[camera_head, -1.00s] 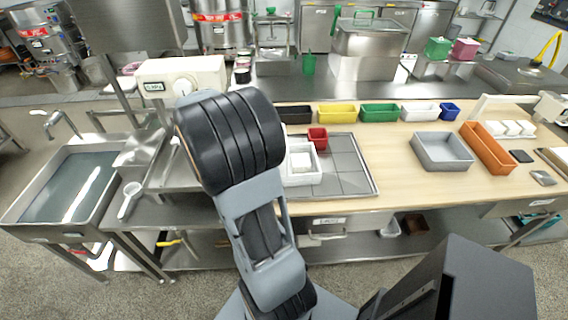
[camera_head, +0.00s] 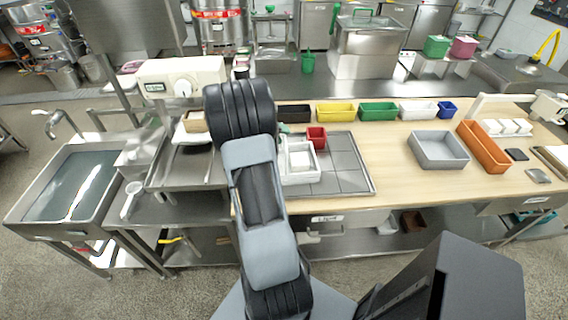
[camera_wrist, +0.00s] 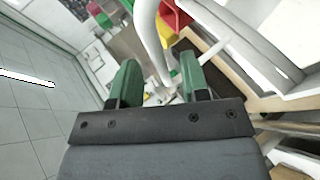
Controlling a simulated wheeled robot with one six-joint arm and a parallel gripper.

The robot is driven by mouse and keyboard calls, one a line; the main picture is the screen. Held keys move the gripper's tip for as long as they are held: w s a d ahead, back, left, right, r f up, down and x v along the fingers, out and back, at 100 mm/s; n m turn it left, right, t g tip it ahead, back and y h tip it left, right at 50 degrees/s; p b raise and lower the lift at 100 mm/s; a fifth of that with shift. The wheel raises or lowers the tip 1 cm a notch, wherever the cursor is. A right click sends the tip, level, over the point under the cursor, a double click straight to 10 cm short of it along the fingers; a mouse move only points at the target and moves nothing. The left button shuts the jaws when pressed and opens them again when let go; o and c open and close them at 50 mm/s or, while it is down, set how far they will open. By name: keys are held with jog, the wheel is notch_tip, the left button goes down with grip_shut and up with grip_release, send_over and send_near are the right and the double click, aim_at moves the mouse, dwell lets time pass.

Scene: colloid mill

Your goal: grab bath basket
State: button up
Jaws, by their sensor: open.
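My gripper (camera_wrist: 160,82) shows in the wrist view with its two green fingers apart. A curved white bar (camera_wrist: 152,42) runs between and beyond the fingers; I cannot tell whether they touch it. It looks like a handle. In the head view a white basket-like container (camera_head: 303,176) stands on a grey tiled tray, partly hidden behind my arm, with a pale item inside. It may be the bath basket, but no label shows this. My gripper is hidden behind my arm in the head view.
A small red bin (camera_head: 317,138) stands just behind the white container. Yellow (camera_head: 336,114) and green (camera_head: 378,112) bins line the counter's back. A grey bin (camera_head: 438,150) and an orange tray (camera_head: 485,147) stand at right. The wooden counter (camera_head: 392,165) between is clear.

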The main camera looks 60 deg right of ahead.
jog(key=shift+p+x, duration=0.45)
jog(key=shift+x, duration=1.55)
jog(key=shift+w, duration=0.1)
grip_shut()
